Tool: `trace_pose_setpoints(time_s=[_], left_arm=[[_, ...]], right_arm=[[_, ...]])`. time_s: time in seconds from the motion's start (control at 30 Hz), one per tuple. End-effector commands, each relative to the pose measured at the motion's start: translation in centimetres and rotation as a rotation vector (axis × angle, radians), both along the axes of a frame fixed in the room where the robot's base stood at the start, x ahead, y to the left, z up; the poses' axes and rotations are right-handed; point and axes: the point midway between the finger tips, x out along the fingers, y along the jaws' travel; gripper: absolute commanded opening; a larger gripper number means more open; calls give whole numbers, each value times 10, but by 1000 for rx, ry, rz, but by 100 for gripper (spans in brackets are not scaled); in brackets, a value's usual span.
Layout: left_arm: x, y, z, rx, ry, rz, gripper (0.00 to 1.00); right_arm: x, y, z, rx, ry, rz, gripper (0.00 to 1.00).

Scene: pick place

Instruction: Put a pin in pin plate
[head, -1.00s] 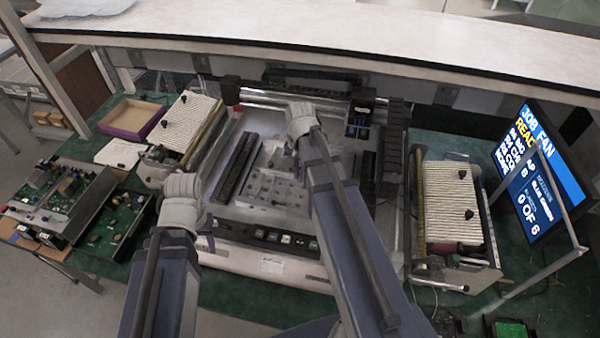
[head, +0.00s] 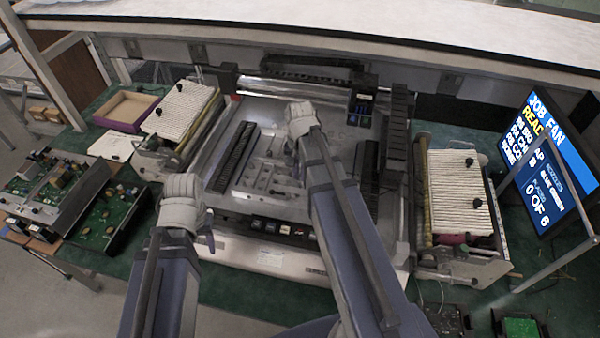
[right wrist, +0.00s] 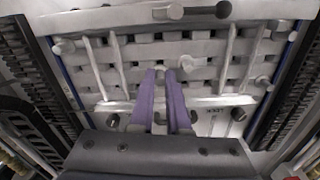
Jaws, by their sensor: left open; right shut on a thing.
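The pin plate (head: 265,192) is a grey slotted metal plate in the middle of the machine bed. It fills much of the right wrist view (right wrist: 140,52). My right gripper (right wrist: 160,74) has purple fingers over the plate. Its jaws are shut on a small pale thing (right wrist: 160,68), likely a pin, which is mostly hidden by the fingertips. In the head view my right arm hides these fingertips. My left gripper (head: 209,236) is open near the machine's front left edge, and its fingers are mostly hidden by the wrist.
Black slotted rails (head: 234,157) flank the plate. A rod with a dark end (right wrist: 190,11) lies along the plate's far edge. Ribbed feeders (head: 455,192) stand on both sides. Circuit boards (head: 98,220) lie at left, a monitor (head: 545,165) stands at right.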

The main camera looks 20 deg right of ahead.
Motion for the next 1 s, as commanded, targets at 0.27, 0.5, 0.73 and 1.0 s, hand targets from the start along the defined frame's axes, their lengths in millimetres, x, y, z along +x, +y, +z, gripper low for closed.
trace_pose_setpoints(time_s=[0.27, 0.5, 0.73, 1.0], left_arm=[[0, 0, -19, 0, 0, 1, 50], [0, 0, -23, 0, 0, 1, 50], [0, 0, -23, 0, 0, 1, 50], [0, 0, -23, 0, 0, 1, 50]], right_arm=[[0, 0, -19, 0, 0, 0, 0], [0, 0, -23, 0, 0, 0, 0], [0, 0, -23, 0, 0, 0, 0], [0, 0, -23, 0, 0, 0, 0]])
